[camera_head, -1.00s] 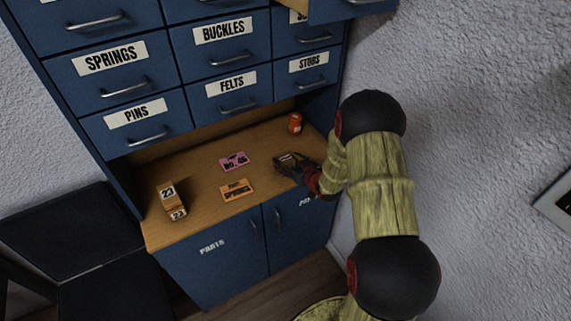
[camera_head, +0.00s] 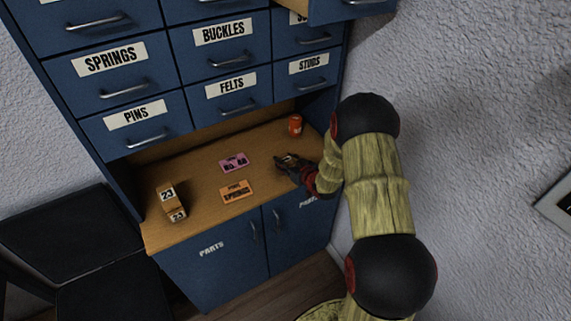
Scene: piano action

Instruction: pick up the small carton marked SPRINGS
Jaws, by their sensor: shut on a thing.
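My gripper (camera_head: 287,163) is over the right part of the wooden counter, shut on a small brown carton (camera_head: 291,159). The fingers hide much of the carton, and its marking is too small to read. I cannot tell whether it touches the counter. A flat orange card (camera_head: 237,191) that reads SPRINGS lies on the counter, left of my gripper.
A pink card (camera_head: 234,163) lies behind the orange one. An orange-red can (camera_head: 295,125) stands at the back right. Small blocks marked 23 (camera_head: 171,201) stand at the left. Labelled blue drawers (camera_head: 230,90) rise behind; one at the upper right (camera_head: 350,8) is pulled out.

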